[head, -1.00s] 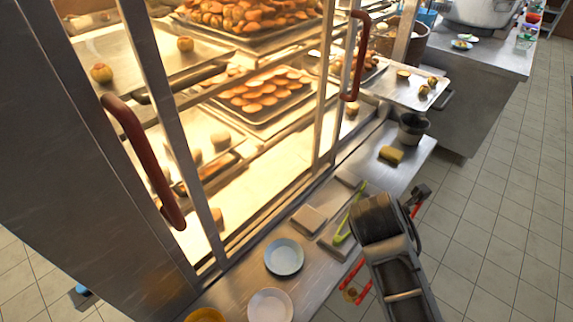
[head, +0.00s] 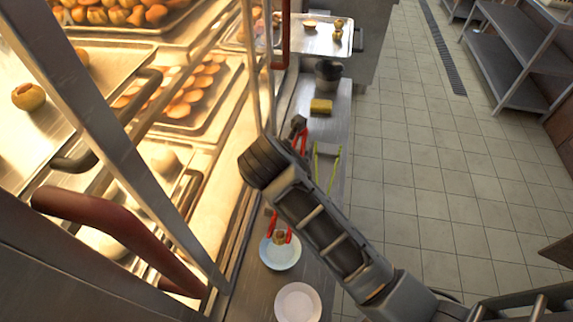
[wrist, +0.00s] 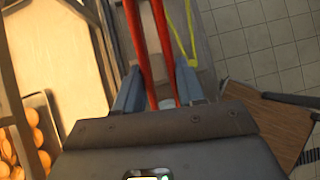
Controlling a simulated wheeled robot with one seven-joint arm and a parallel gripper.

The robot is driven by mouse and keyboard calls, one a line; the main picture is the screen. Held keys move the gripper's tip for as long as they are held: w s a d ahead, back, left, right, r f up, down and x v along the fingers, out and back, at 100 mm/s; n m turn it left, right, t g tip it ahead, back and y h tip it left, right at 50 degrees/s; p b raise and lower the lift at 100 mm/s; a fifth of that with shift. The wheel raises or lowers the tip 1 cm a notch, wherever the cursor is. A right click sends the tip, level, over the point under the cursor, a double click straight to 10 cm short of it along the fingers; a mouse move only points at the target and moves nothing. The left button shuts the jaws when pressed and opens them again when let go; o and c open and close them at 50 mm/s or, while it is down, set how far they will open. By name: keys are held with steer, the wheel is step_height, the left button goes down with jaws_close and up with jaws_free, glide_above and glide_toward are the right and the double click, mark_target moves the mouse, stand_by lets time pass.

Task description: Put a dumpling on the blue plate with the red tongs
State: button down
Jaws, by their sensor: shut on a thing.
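My gripper (wrist: 159,80) is shut on the red tongs (wrist: 152,45), whose two arms run up between its fingers in the wrist view. In the head view the tongs' handle end (head: 303,138) shows by my gripper (head: 298,124), and my arm hides their middle. The tongs' red tips reach down over the far part of the blue plate (head: 281,259). A small brownish dumpling (head: 281,237) is between the tips. I cannot tell whether it touches the plate. The dumpling and plate are not clear in the wrist view.
A white plate (head: 298,303) lies in front of the blue one. Green tongs (head: 327,168), a yellow sponge (head: 321,106) and a dark container (head: 327,75) are farther along the counter. The heated cabinet, with a red handle (head: 115,235), stands close on the left.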

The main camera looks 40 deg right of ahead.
steer(key=shift+f, duration=0.15)
step_height(320, 180, down, 9)
steer(key=b, duration=0.5)
stand_by(0.4)
steer(key=c, duration=1)
jaws_free()
